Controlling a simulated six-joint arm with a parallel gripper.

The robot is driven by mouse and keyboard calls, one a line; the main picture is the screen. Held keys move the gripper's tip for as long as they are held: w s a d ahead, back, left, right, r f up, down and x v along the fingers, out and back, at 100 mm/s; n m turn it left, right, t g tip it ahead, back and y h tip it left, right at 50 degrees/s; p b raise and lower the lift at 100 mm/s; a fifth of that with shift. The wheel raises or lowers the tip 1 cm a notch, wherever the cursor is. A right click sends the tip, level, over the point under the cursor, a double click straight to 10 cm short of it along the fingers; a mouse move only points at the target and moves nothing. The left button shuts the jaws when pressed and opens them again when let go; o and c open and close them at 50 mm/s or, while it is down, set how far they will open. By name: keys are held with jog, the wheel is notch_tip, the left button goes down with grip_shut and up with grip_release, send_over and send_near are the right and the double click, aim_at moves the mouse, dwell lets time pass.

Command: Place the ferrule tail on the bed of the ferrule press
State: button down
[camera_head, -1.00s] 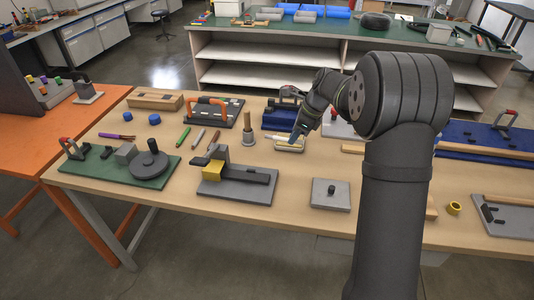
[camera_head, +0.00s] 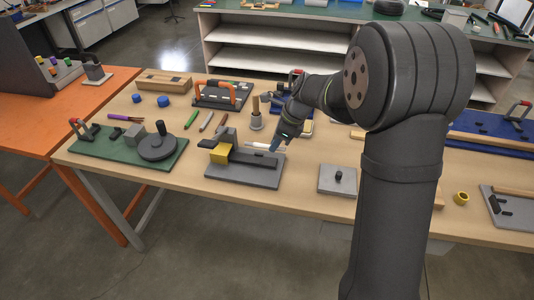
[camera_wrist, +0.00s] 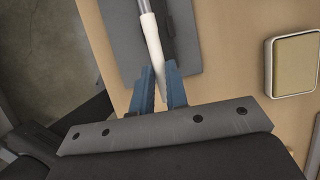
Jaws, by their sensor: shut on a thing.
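The ferrule tail is a thin white rod (camera_head: 257,145) with a grey far end; it also shows in the wrist view (camera_wrist: 153,38). My gripper (camera_head: 277,146), with blue fingers in the wrist view (camera_wrist: 160,80), is shut on its near end. What looks like the ferrule press (camera_head: 255,173) is a dark grey base with a yellow block at its left. In the wrist view its grey plate (camera_wrist: 190,55) lies under the tail. The tail's height above it is unclear, and I cannot tell whether they touch.
A cream-topped tray (camera_wrist: 295,63) is on the right in the wrist view. A wooden post in a grey holder (camera_head: 256,121) stands just behind the press. A green-based fixture (camera_head: 105,157) is at left and a grey square block (camera_head: 337,189) at right.

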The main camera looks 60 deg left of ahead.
aim_at(268, 161)
jog(key=shift+s+a+f, duration=0.8)
jog(key=shift+s+a, duration=0.05)
jog(key=shift+a, duration=0.15)
jog(key=shift+f, duration=1.95)
jog(key=shift+f, duration=0.15)
jog(key=c, duration=1.4)
grip_release()
jog(key=shift+c, duration=0.2)
jog(key=v, duration=1.2)
